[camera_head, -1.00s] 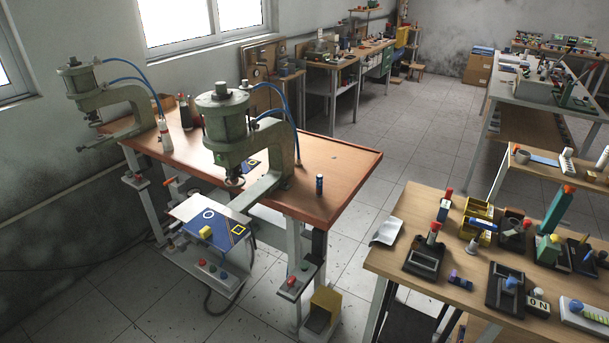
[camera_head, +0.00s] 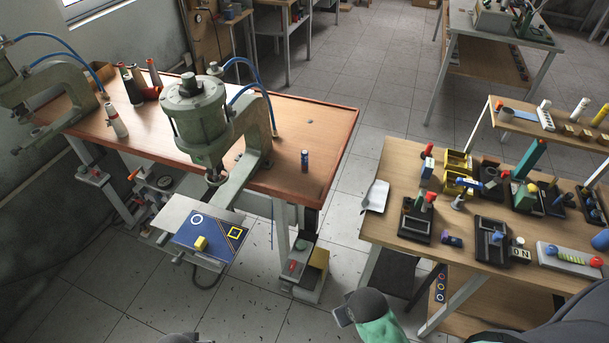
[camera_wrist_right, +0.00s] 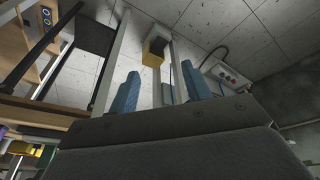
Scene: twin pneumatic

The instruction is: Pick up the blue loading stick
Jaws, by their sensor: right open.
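A small blue upright stick (camera_head: 304,160) stands on the red-edged wooden press table (camera_head: 285,110), near its front right corner and right of the green press (camera_head: 197,115). I take it for the blue loading stick; it is too small to be certain. My right gripper (camera_wrist_right: 158,88) shows in the right wrist view with two blue fingers apart and nothing between them. Part of my arm shows at the bottom of the head view, well short of the stick.
A second press (camera_head: 45,85) stands at the left. The right-hand table (camera_head: 385,230) holds several coloured fixtures and a blue-topped piece (camera_head: 468,183). Clear tiled floor (camera_head: 345,200) lies between the tables.

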